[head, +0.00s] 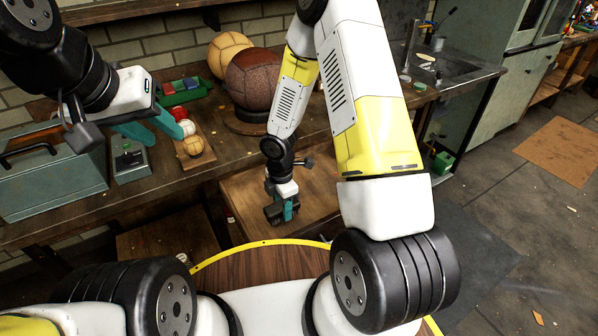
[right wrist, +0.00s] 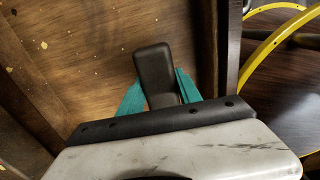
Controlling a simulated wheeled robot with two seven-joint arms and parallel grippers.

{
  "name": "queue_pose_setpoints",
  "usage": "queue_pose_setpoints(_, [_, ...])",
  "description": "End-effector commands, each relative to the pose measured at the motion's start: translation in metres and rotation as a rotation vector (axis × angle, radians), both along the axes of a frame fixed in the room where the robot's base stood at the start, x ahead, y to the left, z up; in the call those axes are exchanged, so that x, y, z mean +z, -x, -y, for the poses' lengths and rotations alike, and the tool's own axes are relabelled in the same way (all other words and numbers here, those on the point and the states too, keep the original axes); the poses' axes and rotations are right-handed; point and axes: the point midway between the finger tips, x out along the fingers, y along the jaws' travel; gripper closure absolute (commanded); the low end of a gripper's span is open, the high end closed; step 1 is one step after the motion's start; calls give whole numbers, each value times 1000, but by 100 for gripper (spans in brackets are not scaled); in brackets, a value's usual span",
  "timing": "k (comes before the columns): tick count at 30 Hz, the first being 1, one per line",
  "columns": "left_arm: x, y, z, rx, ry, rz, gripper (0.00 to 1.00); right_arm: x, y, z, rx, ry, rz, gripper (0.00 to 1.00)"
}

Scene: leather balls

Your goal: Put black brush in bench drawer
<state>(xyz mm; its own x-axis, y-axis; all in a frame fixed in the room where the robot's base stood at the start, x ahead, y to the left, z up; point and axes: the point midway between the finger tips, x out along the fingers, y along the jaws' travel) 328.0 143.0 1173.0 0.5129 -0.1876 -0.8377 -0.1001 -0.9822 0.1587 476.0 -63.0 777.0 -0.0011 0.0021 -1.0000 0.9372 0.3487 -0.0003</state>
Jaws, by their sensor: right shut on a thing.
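The black brush (right wrist: 154,68) shows in the right wrist view as a dark, rounded block between the teal fingers. My right gripper (right wrist: 160,92) is shut on it. In the head view my right gripper (head: 283,212) points down over the pulled-out wooden bench drawer (head: 240,190). The drawer's wooden floor and walls also show in the right wrist view (right wrist: 85,75). I cannot tell whether the brush touches the drawer floor. My left gripper (head: 157,128) is open and empty, with its teal fingers apart above the bench.
The bench (head: 75,207) carries a blue-grey toolbox (head: 50,180), a small grey box (head: 130,165), a board with small balls (head: 205,160), a large brown ball (head: 253,80) and a tan ball (head: 228,50). A round, yellow-edged wooden surface (head: 250,268) lies in front of the drawer.

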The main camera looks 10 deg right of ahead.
Motion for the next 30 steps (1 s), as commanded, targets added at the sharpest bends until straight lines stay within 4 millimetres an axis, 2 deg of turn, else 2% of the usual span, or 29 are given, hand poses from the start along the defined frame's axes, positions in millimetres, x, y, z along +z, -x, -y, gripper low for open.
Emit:
queue_pose_setpoints(6, [0, 0, 0, 0, 0, 0, 64, -6, -40, 47, -15, -1, 1, 92])
queue_pose_setpoints(13, [0, 0, 0, 0, 0, 0, 64, -10, -73, 84, -12, -1, 1, 92])
queue_pose_setpoints(23, [0, 0, 0, 0, 0, 0, 64, -13, -91, 105, -10, 0, 0, 92])
queue_pose_setpoints(27, [0, 0, 0, 0, 0, 0, 64, -37, -90, 104, -6, 1, -3, 92])
queue_pose_setpoints(30, [0, 0, 0, 0, 0, 0, 64, -47, -91, 104, -7, 0, 0, 92])
